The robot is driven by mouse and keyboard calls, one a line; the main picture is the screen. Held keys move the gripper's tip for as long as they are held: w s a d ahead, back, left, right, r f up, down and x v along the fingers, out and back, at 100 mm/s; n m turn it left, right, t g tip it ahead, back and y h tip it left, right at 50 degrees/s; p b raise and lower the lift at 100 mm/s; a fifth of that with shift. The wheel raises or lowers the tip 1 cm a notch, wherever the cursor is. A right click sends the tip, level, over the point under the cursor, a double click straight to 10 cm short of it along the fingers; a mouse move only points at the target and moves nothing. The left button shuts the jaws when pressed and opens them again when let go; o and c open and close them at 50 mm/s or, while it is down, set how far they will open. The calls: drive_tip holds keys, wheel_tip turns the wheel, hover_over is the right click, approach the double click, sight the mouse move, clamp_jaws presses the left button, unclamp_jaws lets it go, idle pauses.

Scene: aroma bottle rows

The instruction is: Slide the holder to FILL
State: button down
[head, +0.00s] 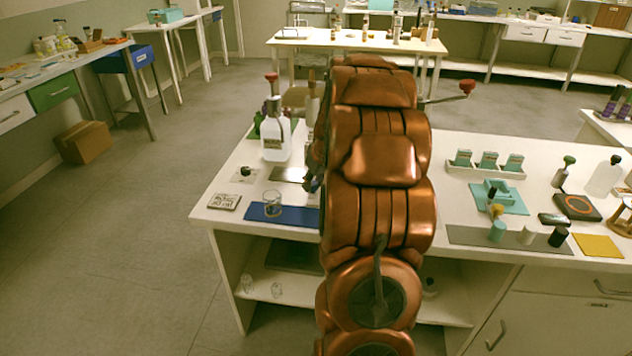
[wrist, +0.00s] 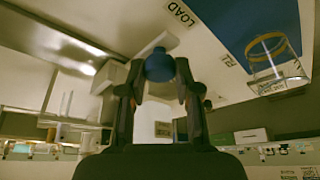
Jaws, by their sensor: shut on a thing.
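My gripper (wrist: 158,80) is shut on a blue knob (wrist: 159,66) in the wrist view, with one dark finger on each side of it. The knob seems to belong to the holder, whose body I cannot make out clearly. A label reading LOAD (wrist: 181,12) lies just beyond the knob. A second label, partly readable and perhaps FILL (wrist: 229,61), lies to the right beside a blue mat (wrist: 232,22). In the head view my copper arm hides the gripper, the knob and both labels.
A glass beaker (head: 273,204) stands on the blue mat (head: 302,217) at the front of the bench; it also shows in the wrist view (wrist: 275,65). A white bottle (head: 276,141) stands behind. Teal racks and small bottles crowd the bench right of my arm.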

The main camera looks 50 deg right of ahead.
drive_tip(key=w+a, duration=0.2)
drive_tip(key=w, duration=0.1)
drive_tip(key=w+a, duration=0.2)
drive_tip(key=w, duration=0.1)
drive_tip(key=w+a, duration=0.2)
drive_tip(key=w, duration=0.1)
drive_tip(key=shift+a, duration=0.1)
drive_tip(key=c, duration=1)
unclamp_jaws()
drive_tip(key=shift+w+a, duration=0.1)
drive_tip(key=shift+a, duration=0.05)
drive_tip(key=shift+o, duration=0.9)
drive_tip(key=v, duration=1.2)
